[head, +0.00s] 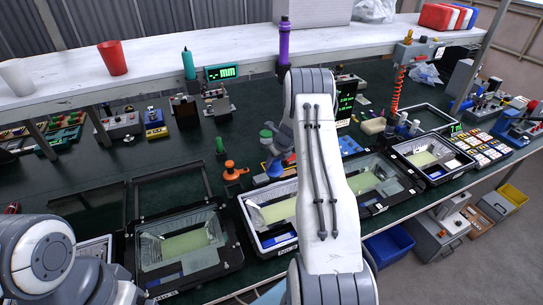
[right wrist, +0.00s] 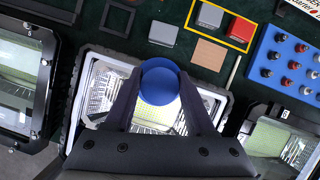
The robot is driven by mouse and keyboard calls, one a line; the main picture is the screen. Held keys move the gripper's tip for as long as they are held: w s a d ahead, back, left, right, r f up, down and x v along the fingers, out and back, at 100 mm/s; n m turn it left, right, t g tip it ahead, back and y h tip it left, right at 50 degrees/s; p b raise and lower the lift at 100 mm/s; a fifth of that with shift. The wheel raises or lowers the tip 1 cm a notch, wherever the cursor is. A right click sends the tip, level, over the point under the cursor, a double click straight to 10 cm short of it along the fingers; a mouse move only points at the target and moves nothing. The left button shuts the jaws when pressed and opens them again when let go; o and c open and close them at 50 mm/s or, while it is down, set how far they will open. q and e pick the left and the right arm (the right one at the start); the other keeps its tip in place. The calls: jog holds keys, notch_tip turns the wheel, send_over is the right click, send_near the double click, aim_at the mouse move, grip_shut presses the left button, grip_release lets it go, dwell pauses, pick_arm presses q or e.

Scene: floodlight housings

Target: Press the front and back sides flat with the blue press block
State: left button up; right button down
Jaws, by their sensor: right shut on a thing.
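The blue press block (right wrist: 160,84) shows as a round blue top in the right wrist view. My right gripper (right wrist: 160,92) is shut on it, one dark finger on each side. The block is above the far part of a pale-rimmed floodlight housing (right wrist: 74,92) with a bright reflector inside. The fingers hide the block's underside, so I cannot tell whether it touches the housing. In the head view this housing (head: 272,245) stands mid-bench, partly behind my right arm. My left arm enters at the lower left, its gripper out of frame.
A black-framed housing (head: 185,283) stands left of the pale one, and other housings stand right. An orange-knobbed tool (head: 231,172) stands just behind. A yellow-edged tray (right wrist: 250,30) with grey and red blocks and a blue peg board (right wrist: 283,88) lie beyond the housing.

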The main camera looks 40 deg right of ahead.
jog(key=shift+w+d+r, duration=0.1)
jog(key=shift+w+d, duration=0.05)
jog(key=shift+d, duration=0.25)
notch_tip(320, 180, down, 5)
jog(key=b, duration=0.4)
jog(key=shift+f, duration=0.4)
dwell(0.6)
jog(key=shift+a+f+b, duration=0.1)
jog(key=shift+f+b, duration=0.5)
jog(key=shift+f, duration=0.4)
dwell(1.0)
jog(key=shift+r, duration=0.1)
